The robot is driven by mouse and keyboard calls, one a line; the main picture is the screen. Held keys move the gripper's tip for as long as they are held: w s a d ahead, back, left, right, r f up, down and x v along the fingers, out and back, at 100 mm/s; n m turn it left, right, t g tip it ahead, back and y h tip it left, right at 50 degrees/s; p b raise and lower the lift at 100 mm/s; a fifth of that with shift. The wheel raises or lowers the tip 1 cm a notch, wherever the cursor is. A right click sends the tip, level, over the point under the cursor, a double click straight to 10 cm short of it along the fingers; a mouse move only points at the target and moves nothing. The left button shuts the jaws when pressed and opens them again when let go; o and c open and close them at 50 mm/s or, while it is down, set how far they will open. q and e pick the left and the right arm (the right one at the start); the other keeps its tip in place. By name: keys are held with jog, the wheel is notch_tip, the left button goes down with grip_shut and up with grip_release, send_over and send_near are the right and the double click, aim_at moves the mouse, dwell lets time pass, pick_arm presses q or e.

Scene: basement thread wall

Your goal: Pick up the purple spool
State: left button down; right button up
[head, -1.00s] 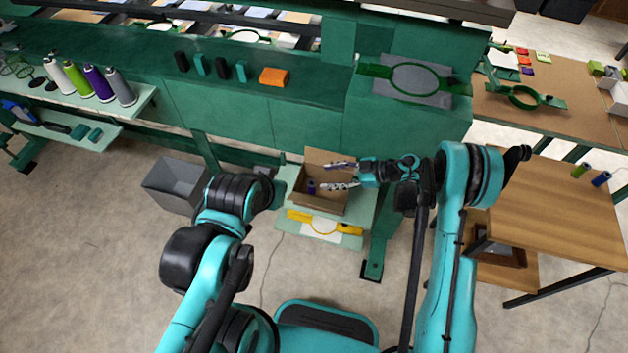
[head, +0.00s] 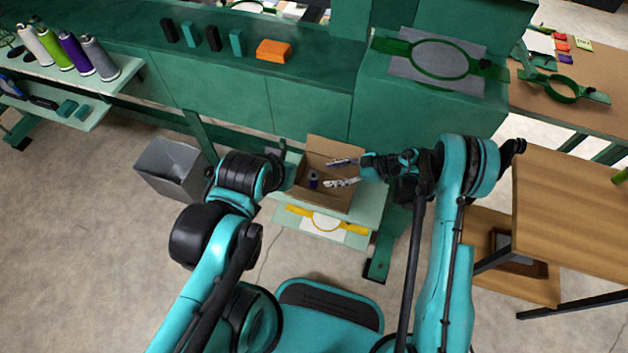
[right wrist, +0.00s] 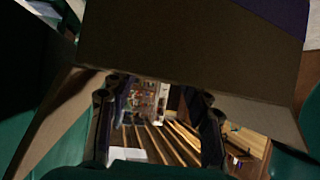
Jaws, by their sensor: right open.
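A small dark purple spool (head: 313,179) stands inside an open cardboard box (head: 340,203), near its left side. My right gripper (head: 329,173) reaches in from the right over the box, open and empty, with its fingertips just right of the spool. I cannot tell whether they touch it. In the right wrist view my open right gripper (right wrist: 160,108) has nothing between its fingers, and a brown cardboard panel (right wrist: 180,50) spans above them. A purple patch (right wrist: 282,12) there is too partial to identify.
The box sits on a pale green shelf, with a yellow hoop frame (head: 301,214) below. A grey bin (head: 171,170) stands to the left. Large cones, including a purple one (head: 75,53), stand on the left shelf. A wooden table (head: 575,215) is at right.

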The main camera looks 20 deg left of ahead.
aim_at(311, 177)
jog(key=b+x, duration=0.2)
jog(key=x, duration=0.3)
jog(key=shift+a+f, duration=0.1)
jog(key=shift+a, duration=0.05)
jog(key=c, duration=1)
jog(key=shift+o, duration=0.2)
